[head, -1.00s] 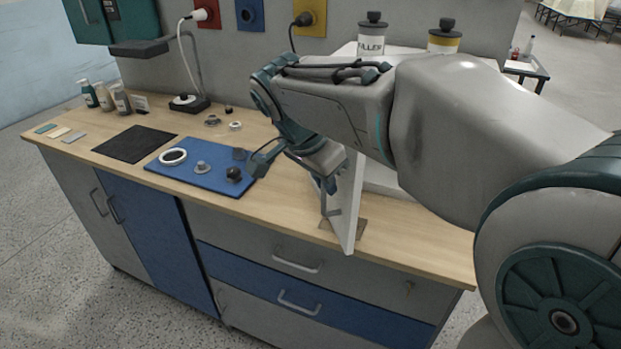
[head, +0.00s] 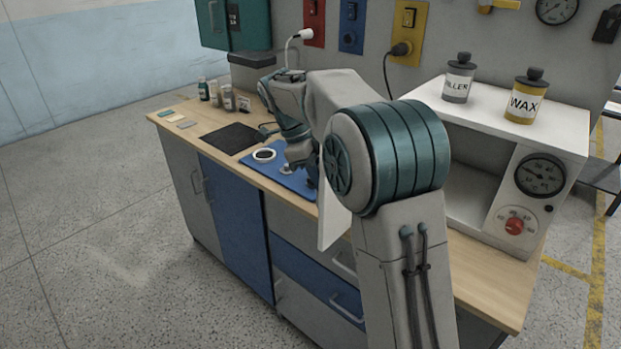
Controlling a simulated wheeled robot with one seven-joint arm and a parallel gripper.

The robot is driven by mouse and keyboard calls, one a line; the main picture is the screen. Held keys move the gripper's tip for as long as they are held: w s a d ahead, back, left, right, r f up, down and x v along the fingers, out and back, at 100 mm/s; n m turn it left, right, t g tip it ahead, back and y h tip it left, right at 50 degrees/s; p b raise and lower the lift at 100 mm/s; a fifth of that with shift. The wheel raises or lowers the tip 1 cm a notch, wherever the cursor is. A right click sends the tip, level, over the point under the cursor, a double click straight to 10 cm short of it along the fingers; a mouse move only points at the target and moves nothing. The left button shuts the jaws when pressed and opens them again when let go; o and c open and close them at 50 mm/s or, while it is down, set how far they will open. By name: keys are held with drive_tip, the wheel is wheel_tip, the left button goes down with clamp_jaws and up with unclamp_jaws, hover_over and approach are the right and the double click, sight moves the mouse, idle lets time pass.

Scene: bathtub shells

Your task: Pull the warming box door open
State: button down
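The warming box (head: 566,126) is a white box at the right of the workbench, with a dial and a red knob on its front. Its white door (head: 334,216) stands swung out from the box, its lower part showing left of my arm. Part of the box's empty-looking inside shows right of my arm. My gripper (head: 312,174) is at the left face of the door, over the bench. Its fingertips are small and partly hidden, so I cannot tell whether they hold the door's handle.
A FILLER can (head: 458,78) and a WAX can (head: 525,96) stand on the box. A blue mat (head: 290,180) with small parts and a dark mat (head: 231,139) lie left of the door. Several bottles stand farther back. The floor left of the bench is clear.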

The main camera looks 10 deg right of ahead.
drive_tip(key=shift+w+a, duration=0.1)
drive_tip(key=shift+w, duration=0.1)
idle(0.3)
drive_tip(key=c, duration=1.5)
unclamp_jaws()
drive_tip(key=p+v, duration=0.2)
drive_tip(key=v, duration=1.1)
drive_tip(key=shift+w+a+r, duration=0.1)
drive_tip(key=shift+r, duration=0.3)
